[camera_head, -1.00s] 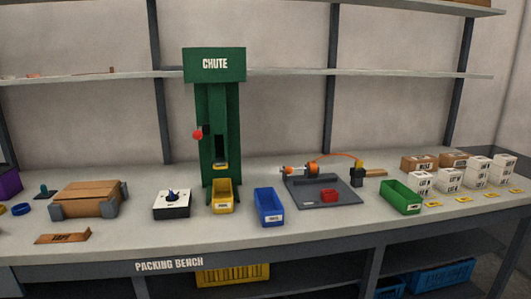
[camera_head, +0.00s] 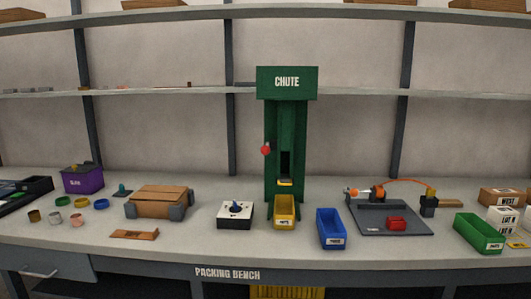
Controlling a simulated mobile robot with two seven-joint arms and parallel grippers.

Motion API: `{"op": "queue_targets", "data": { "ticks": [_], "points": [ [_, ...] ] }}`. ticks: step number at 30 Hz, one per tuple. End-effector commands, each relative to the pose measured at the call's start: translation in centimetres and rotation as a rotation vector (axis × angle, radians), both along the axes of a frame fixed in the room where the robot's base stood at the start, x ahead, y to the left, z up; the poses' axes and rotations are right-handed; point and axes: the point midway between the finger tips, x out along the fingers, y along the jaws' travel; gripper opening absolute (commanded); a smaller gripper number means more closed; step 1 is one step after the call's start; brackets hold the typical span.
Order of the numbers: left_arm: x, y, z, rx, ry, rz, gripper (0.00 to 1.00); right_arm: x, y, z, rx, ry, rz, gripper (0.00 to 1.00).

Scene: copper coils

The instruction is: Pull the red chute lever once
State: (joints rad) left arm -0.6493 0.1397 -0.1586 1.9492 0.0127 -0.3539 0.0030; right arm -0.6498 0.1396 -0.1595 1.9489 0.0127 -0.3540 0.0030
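The green chute (camera_head: 300,131) stands upright at the back of the packing bench (camera_head: 185,248), with a white CHUTE label at its top. Its red lever knob (camera_head: 266,149) sticks out at the left side of the chute, about halfway up. A yellow bin (camera_head: 285,212) sits at the foot of the chute, below its opening. What is inside the yellow bin is too small to tell. Neither of my grippers shows in the head view.
A blue bin (camera_head: 331,228), a grey board with a tool (camera_head: 392,218) and a green bin (camera_head: 479,233) stand to the right. The bench front is mostly clear.

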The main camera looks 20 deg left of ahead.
Motion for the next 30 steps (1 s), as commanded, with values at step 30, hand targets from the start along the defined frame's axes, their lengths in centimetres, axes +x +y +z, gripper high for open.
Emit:
{"op": "queue_targets", "data": {
  "ticks": [30],
  "points": [
    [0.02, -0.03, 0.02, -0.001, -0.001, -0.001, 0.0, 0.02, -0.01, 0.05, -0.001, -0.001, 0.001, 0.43]
  ]
}}
